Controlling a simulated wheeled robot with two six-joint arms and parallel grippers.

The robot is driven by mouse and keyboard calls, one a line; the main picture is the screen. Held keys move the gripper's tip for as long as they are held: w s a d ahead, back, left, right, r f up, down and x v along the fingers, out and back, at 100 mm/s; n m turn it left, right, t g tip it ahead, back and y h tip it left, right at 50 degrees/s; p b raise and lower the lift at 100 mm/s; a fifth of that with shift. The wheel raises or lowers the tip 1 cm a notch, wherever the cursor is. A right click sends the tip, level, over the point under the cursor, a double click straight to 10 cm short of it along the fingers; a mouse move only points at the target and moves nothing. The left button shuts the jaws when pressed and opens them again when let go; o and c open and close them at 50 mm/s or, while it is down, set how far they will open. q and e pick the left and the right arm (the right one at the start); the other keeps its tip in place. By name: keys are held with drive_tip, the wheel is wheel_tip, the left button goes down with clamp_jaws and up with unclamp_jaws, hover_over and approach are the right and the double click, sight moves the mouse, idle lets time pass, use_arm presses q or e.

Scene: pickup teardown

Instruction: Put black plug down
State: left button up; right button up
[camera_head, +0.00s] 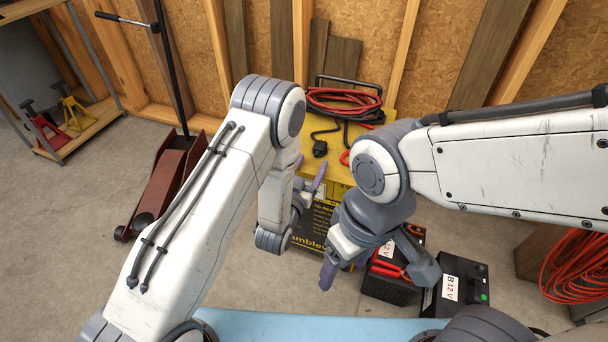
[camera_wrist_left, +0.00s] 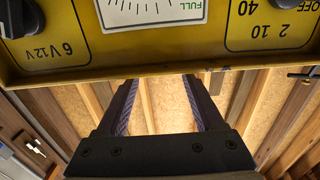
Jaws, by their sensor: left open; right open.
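The black plug (camera_head: 320,148) lies on top of the yellow charger (camera_head: 339,168), its black cable curving back to the coil. My left gripper (camera_head: 310,168) is open in front of the charger, its purple fingertips just below the plug and apart from it in the head view. In the left wrist view, both fingers (camera_wrist_left: 163,95) are spread with nothing between them, close to the charger's yellow front panel (camera_wrist_left: 150,52); the plug is not in that view. My right gripper (camera_head: 335,265) is open, lower and to the right; its fingers are partly hidden by its own wrist.
A red cable coil (camera_head: 345,101) lies on the charger. Black batteries (camera_head: 457,284) stand on the floor at right, one with red-handled clamps (camera_head: 388,268). A red floor jack (camera_head: 168,180) is at left. A light blue surface (camera_head: 300,328) is in front.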

use_arm(q)
drive_tip(key=s+d+r+m+g+y+b, duration=0.1)
drive_tip(key=s+d+r+g, duration=0.1)
drive_tip(key=s+g, duration=0.35)
drive_tip(key=s+d+r+m+g+b, duration=0.1)
drive_tip(key=s+d+r+g, duration=0.1)
drive_tip(key=s+g, duration=0.35)
drive_tip(key=s+a+r+m+g+y, duration=0.1)
drive_tip(key=s+a+r+g, duration=0.2)
drive_tip(key=s, duration=0.8)
drive_tip(key=s+a+r+g+y, duration=0.2)
drive_tip(key=s+a+r+g, duration=0.1)
drive_tip(key=s, duration=0.8)
drive_tip(key=shift+a+r+m+y, duration=0.3)
drive_tip(key=shift+a+r+m, duration=0.15)
drive_tip(key=shift+a, duration=0.2)
wheel_tip(320, 180, up, 34)
drive_tip(key=p, duration=3.4)
drive_tip(key=shift+f, duration=0.15)
